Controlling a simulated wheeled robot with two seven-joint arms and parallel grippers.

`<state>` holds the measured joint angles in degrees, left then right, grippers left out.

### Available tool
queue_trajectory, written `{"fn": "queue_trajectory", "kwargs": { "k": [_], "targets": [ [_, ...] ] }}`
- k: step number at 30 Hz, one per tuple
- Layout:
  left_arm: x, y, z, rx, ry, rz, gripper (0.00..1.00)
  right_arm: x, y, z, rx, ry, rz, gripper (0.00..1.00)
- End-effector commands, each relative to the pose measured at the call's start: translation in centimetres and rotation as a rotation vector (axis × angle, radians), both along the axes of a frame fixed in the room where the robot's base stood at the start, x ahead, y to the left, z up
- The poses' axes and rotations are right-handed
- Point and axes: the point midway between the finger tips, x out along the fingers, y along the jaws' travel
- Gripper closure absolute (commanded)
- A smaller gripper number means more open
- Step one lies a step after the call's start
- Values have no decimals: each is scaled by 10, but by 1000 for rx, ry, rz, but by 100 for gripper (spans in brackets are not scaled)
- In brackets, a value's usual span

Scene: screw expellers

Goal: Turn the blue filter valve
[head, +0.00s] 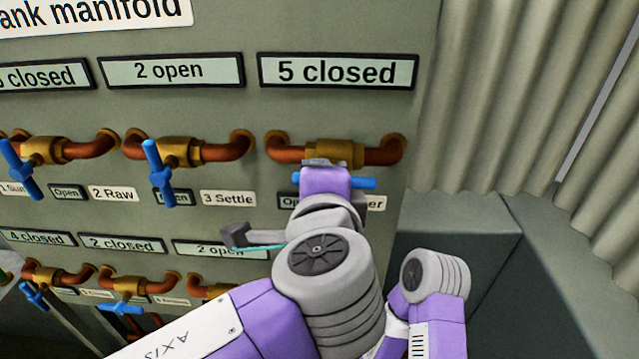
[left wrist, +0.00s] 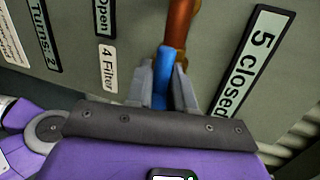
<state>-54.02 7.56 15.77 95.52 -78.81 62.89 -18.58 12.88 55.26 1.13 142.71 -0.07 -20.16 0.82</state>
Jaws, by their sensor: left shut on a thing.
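The blue filter valve handle (head: 362,183) lies about level in the head view, its right end showing past my left gripper. My left gripper (head: 325,180) covers its middle. In the left wrist view the blue handle (left wrist: 165,72) stands between the two grey fingers of my left gripper (left wrist: 165,92), which is shut on it. The brass valve body (head: 334,152) sits just above on a copper pipe. The "4 Filter" label (left wrist: 110,66) is beside it. The sign above reads "5 closed" (head: 338,72).
A lower row of valves (head: 130,285) lies below. A ribbed wall (head: 490,90) and a grey-green box (head: 455,240) are at the right.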

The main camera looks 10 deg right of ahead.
Motion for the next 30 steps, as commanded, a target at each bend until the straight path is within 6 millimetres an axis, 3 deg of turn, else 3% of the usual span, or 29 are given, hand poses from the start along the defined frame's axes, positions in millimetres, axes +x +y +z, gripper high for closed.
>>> {"fn": "queue_trajectory", "kwargs": {
  "k": [20,21,23,30],
  "targets": [
    [0,-1,-2,-55,19,-2,100,0,0,-4,0,0,0,24],
    [0,-1,-2,-55,19,-2,71,0,0,-4,0,0,0,24],
    [0,-1,-2,-54,18,-1,62,0,0,-4,0,0,0,24],
    [0,0,-1,-54,17,0,60,0,0,-4,0,0,0,24]
  ]
}}
